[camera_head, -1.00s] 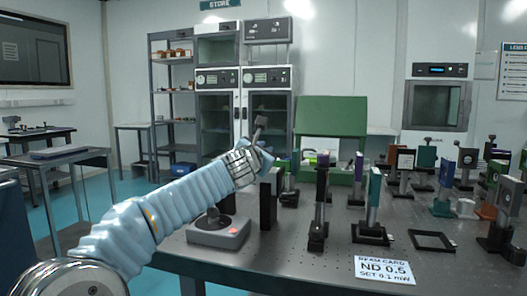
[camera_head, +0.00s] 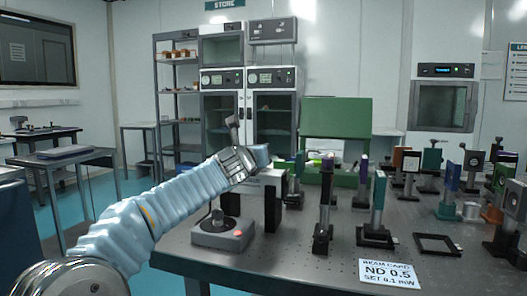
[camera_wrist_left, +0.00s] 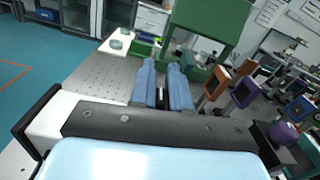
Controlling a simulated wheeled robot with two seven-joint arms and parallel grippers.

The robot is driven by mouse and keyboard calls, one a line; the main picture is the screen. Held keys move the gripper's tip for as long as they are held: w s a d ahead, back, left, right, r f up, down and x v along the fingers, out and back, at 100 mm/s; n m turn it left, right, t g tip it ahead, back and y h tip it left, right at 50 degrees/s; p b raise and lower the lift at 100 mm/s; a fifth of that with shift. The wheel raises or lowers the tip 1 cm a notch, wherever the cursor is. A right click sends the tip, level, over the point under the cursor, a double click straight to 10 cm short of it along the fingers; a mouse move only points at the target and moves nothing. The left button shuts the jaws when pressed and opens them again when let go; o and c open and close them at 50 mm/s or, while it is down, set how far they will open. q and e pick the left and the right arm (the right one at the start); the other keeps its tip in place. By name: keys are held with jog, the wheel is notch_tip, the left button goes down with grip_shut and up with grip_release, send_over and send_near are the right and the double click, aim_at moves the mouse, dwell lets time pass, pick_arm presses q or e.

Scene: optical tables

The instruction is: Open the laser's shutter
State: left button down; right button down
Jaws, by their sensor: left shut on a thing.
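My left gripper (camera_head: 262,157) reaches in from the left, over the perforated optical table. Its two pale blue fingers also show in the left wrist view (camera_wrist_left: 162,88), close together with a small dark part (camera_wrist_left: 161,97) between them. I cannot tell from the picture whether that part belongs to the shutter. Right below the gripper in the head view stands a pale box on dark upright plates (camera_head: 270,219), possibly the laser; my arm covers much of it. No shutter can be clearly made out. My right gripper is not in view.
A grey box with a black knob and red button (camera_head: 222,232) sits at the table's front left. Several post-mounted optics (camera_head: 324,205) stand to the right, with a black square frame (camera_head: 437,244) and a white card (camera_head: 390,273). A green housing (camera_head: 336,118) stands behind.

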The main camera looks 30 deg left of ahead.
pick_arm(q)
jog(key=shift+s+a+f+n, duration=0.15)
jog(key=shift+a+n, duration=0.25)
jog(key=shift+n, duration=0.7)
jog(key=shift+s+a+f+n, duration=0.15)
jog(key=shift+a+n, duration=0.2)
jog(key=shift+n, duration=0.75)
jog(key=shift+w, duration=0.1)
jog(key=c, duration=1.2)
grip_release()
jog(key=b+v, duration=0.2)
jog(key=v, duration=1.2)
jog(key=shift+w, duration=0.1)
